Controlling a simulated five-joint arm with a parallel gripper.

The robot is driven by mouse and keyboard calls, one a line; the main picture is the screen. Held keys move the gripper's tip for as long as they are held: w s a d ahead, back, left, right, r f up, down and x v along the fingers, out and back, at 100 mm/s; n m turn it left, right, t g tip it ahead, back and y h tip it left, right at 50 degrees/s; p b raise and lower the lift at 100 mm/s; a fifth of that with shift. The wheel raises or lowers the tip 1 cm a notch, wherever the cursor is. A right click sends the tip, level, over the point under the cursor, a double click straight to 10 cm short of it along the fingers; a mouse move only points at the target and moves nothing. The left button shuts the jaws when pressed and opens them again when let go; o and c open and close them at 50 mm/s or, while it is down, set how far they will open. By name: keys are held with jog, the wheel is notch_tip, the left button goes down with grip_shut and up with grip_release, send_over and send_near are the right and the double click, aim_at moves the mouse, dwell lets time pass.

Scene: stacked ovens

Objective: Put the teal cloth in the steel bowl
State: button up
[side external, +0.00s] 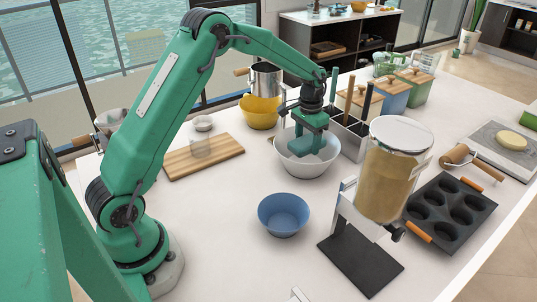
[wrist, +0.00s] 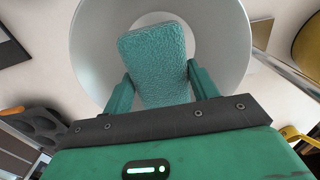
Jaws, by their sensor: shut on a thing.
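The teal cloth (wrist: 154,58) is a textured, rounded rectangular piece between the two fingers of my gripper (wrist: 158,84) in the wrist view. My gripper is shut on it. The steel bowl (side external: 319,168) is a pale grey, wide bowl on the white counter in the side view. My gripper (side external: 308,148) is over the bowl with its fingers low, around rim level. In the wrist view the cloth shows in front of the inside of the bowl (wrist: 95,45). Whether the cloth touches the bowl's bottom cannot be told. In the side view the cloth is hard to separate from the green fingers.
A blue bowl (side external: 284,215) stands in front of the steel bowl. A dispenser (side external: 388,175) and a muffin tin (side external: 449,211) are to the right. A steel utensil holder (side external: 349,140) is close behind on the right. A cutting board (side external: 203,155) and yellow bowl (side external: 261,112) are left and behind.

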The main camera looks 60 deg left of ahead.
aim_at(307, 140)
jog(key=o, duration=1)
jog(key=shift+r, duration=3.55)
